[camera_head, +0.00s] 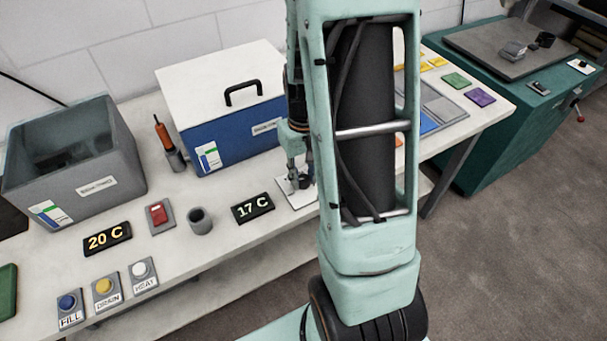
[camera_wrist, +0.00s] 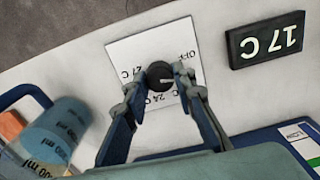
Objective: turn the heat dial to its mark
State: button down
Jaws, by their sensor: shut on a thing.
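The heat dial (camera_wrist: 159,74) is a round black knob with a pale pointer line, on a white plate (camera_wrist: 125,52) printed with OFF, 27 C, 24 C and a partly hidden mark. In the wrist view the pointer points right; which mark it meets is unclear. My gripper (camera_wrist: 156,82) has its fingers on either side of the knob, shut on it. In the head view my gripper (camera_head: 301,180) stands over the white plate (camera_head: 292,200) and mostly hides the knob. A black display (camera_head: 252,208) beside the plate reads 17 C; it also shows in the wrist view (camera_wrist: 265,40).
A blue box with white lid (camera_head: 225,75) stands close behind my gripper. To the left are a grey cup (camera_head: 200,221), a red switch (camera_head: 159,215), a 20 C display (camera_head: 107,238) and a grey bin (camera_head: 105,150). A marked beaker (camera_wrist: 62,128) shows in the wrist view.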

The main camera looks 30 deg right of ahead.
aim_at(304, 179)
jog(key=m, duration=0.4)
jog(key=shift+m+p, duration=0.3)
jog(key=m+p, duration=0.1)
jog(key=m, duration=0.3)
jog(key=shift+m, duration=0.3)
jog(key=c, duration=1.6)
grip_release()
notch_tip(304, 179, up, 12)
